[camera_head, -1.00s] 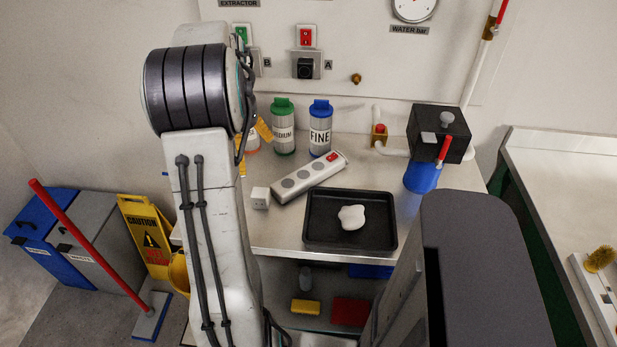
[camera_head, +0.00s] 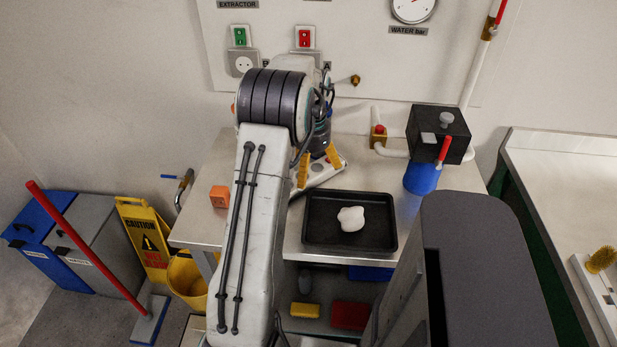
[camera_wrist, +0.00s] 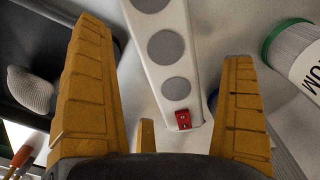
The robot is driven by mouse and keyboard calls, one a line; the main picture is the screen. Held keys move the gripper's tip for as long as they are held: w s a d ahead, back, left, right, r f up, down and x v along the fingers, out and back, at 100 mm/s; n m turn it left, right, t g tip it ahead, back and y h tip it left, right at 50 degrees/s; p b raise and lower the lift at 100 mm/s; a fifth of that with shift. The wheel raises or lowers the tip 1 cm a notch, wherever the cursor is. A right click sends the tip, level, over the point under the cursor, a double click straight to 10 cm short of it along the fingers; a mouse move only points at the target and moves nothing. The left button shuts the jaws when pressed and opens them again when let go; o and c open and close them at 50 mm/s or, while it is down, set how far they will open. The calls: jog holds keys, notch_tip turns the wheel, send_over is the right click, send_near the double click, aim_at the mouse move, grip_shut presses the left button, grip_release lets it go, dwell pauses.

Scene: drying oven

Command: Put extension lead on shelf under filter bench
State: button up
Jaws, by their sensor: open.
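The extension lead (camera_head: 326,172), a white strip with grey round sockets and a red switch, lies on the filter bench top (camera_head: 205,232). My arm hides much of it in the head view. My gripper (camera_head: 318,163) is over its switch end with yellow fingers spread. In the wrist view the lead (camera_wrist: 168,55) passes between the open fingers of my gripper (camera_wrist: 165,95), its red switch near the palm side; no finger clearly touches it. The shelf (camera_head: 326,302) under the bench is partly hidden by my body.
A black tray (camera_head: 312,243) with a white lump (camera_head: 351,218) sits right beside the lead. An orange block (camera_head: 219,196) is at the left. A green-lidded canister (camera_wrist: 303,58) stands close by. The shelf holds a yellow block (camera_head: 305,310) and a red one (camera_head: 349,315).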

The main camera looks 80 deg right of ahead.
aim_at(311, 175)
jog(key=shift+f, duration=1.9)
jog(key=shift+c, duration=0.3)
jog(key=shift+r, duration=0.1)
jog(key=c, duration=1.2)
jog(key=shift+r, duration=0.15)
notch_tip(311, 175, up, 18)
jog(key=shift+f+p, duration=0.15)
jog(key=shift+p, duration=1)
